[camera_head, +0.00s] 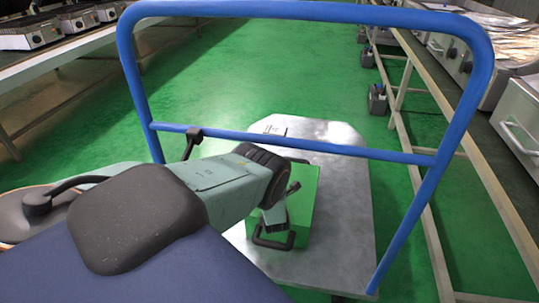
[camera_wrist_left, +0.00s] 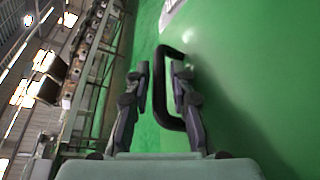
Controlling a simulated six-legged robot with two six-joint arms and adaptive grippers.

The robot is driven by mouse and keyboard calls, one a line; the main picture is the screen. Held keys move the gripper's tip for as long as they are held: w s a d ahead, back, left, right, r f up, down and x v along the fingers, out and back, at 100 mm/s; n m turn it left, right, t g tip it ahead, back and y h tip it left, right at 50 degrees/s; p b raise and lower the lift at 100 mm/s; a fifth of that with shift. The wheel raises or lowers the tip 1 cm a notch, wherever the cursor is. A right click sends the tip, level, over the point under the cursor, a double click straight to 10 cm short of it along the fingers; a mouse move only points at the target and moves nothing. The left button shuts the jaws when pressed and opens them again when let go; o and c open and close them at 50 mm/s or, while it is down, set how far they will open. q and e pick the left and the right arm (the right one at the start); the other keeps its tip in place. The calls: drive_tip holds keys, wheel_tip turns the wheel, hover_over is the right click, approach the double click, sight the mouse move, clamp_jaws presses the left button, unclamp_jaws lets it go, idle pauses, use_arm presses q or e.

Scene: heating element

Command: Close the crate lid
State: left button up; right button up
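A green crate (camera_head: 308,190) stands on a grey metal cart deck (camera_head: 345,225), partly hidden behind my left arm. Whether its lid is open or shut is not clear. A black loop handle (camera_head: 274,243) is on the crate's near side. The handle also shows in the left wrist view (camera_wrist_left: 166,116), standing out from a broad green surface (camera_wrist_left: 260,70). My left gripper (camera_head: 280,212) is at the handle. In the left wrist view its two fingers (camera_wrist_left: 161,85) are apart, with one bar of the handle between them and one finger overlapping the loop. My right gripper is out of view.
The cart's blue tube push bar (camera_head: 300,142) rises around my left arm. A long rail frame (camera_head: 430,230) runs along the right, and a bench with heating units (camera_head: 40,35) stands at the left. The green floor (camera_head: 250,80) beyond is clear.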

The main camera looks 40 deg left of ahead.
use_arm(q)
drive_tip(key=shift+d, duration=0.15)
drive_tip(key=v, duration=1.2)
idle(0.7)
